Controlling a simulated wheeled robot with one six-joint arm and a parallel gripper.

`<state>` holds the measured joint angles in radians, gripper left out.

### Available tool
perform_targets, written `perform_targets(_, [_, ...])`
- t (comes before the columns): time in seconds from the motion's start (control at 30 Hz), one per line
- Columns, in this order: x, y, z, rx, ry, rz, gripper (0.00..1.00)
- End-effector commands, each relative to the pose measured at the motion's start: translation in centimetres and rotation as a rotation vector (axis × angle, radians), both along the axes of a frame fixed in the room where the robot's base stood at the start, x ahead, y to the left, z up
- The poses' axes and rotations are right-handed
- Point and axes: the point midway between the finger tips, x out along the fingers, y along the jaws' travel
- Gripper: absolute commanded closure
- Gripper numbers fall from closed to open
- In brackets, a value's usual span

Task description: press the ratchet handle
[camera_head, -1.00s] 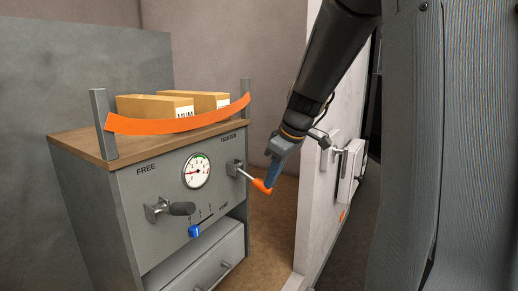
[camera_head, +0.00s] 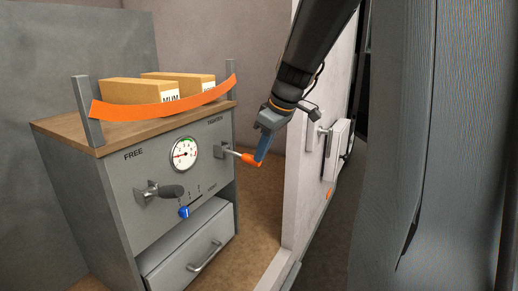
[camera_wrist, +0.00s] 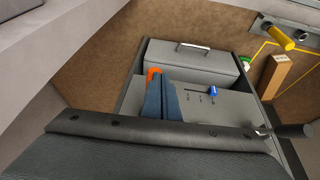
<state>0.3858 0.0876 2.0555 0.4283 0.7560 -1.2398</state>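The ratchet handle is a short metal lever with an orange grip (camera_head: 253,160), on the right of the grey cabinet's front (camera_head: 150,205) below the word TIGHTEN. It points right and slightly down. My gripper (camera_head: 262,149) comes from above right, its blue fingers at the orange grip and seemingly touching it. In the wrist view, the fingers (camera_wrist: 162,98) lie side by side, looking shut, and a bit of orange grip (camera_wrist: 153,72) shows past their tips. The rest of the handle is hidden there. A round gauge (camera_head: 184,154) sits left of the handle.
A black-gripped handle (camera_head: 160,193) and a blue knob (camera_head: 184,212) are on the cabinet front, above a drawer (camera_head: 188,250). An orange band (camera_head: 160,110) fronts cardboard boxes (camera_head: 135,90) on top. A pale wall panel (camera_head: 299,180) stands close right of my gripper.

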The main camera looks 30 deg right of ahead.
Motion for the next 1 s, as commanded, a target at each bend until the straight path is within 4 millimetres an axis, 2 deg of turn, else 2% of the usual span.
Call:
perform_targets(0.03, [-0.4,0.0,1.3,0.0,0.0,0.001,1.0])
perform_targets(0.3, [-4.4,-2.5,4.4,-0.002,-0.003,-0.003,1.0])
perform_targets(0.5, [-6.3,-3.5,6.2,-0.001,-0.003,-0.001,1.0])
perform_targets(0.7, [-7.0,-3.8,6.9,0.0,-0.001,0.0,1.0])
perform_targets(1.0, [-7.0,-3.8,6.9,-0.001,-0.002,0.001,1.0])
